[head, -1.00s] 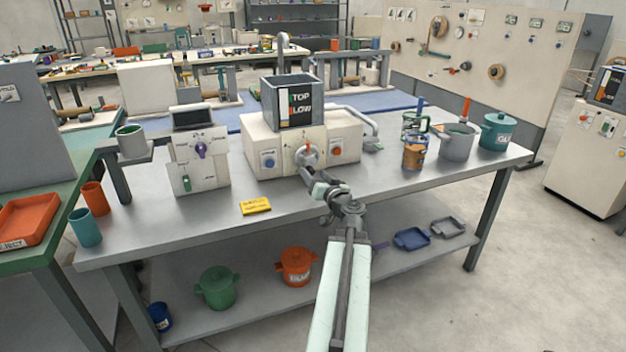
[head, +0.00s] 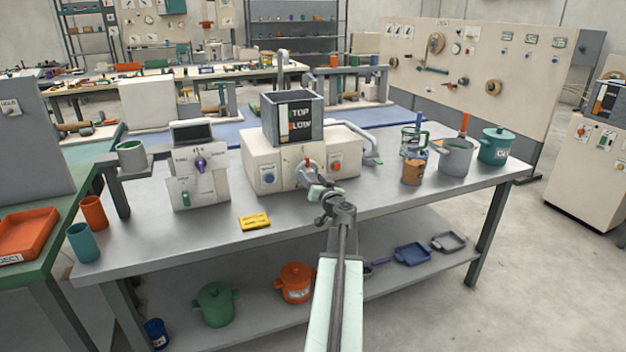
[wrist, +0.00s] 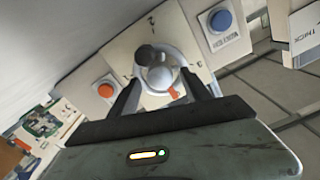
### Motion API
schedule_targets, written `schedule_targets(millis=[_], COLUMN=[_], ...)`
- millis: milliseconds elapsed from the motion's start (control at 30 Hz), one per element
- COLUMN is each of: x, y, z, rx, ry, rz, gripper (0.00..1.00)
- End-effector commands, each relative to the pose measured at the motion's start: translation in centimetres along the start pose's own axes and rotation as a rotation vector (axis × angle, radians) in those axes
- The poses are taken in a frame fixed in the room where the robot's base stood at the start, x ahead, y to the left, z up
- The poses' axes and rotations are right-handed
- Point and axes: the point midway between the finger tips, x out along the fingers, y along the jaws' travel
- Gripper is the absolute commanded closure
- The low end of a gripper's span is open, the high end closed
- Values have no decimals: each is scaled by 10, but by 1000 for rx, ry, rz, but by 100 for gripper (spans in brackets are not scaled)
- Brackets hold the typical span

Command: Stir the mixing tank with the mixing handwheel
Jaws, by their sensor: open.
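The mixing tank (head: 270,122) is a grey open-topped box with a gauge panel on top of the white machine. The mixing handwheel (wrist: 172,53) is a pale round wheel with a dark knob and an orange pointer on the front face. In the head view my gripper (head: 308,175) is in front of it and hides most of it; the orange pointer shows above. In the wrist view my gripper (wrist: 161,80) is open, with a finger on either side of the wheel's lower part. I cannot tell whether the fingers touch it.
A blue button (head: 268,173) and an orange button (head: 337,167) flank the wheel. A yellow tag (head: 254,221) lies on the table (head: 400,205) in front. A control box (head: 196,178) stands left; pots and a brown cup (head: 413,174) stand right.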

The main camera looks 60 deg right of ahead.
Motion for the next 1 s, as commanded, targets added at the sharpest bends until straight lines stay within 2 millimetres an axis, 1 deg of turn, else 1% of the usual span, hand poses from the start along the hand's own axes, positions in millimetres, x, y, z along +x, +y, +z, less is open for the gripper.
schedule_targets(millis=[33, 67, 100, 167, 200, 233, 267, 467, 667, 867, 1000], x=[0, 0, 0, 0, 0, 0, 4, 0, 0, 0, 0], y=[0, 0, 0, 0, 0, 0, 2, 0, -1, 0, 0], z=[0, 0, 0, 0, 0, 0, 0, 0, 0, 1, 1], rx=[0, 0, 0, 0, 0, 0, 0, 15, 91, 242, 373], ry=[0, 0, 0, 0, 0, 0, -1, 0, 0, 0, -1], rz=[0, 0, 0, 0, 0, 0, -2, 0, 0, 0, 0], gripper=[49, 58, 69, 85, 96, 100, 100, 100, 100, 100, 100])
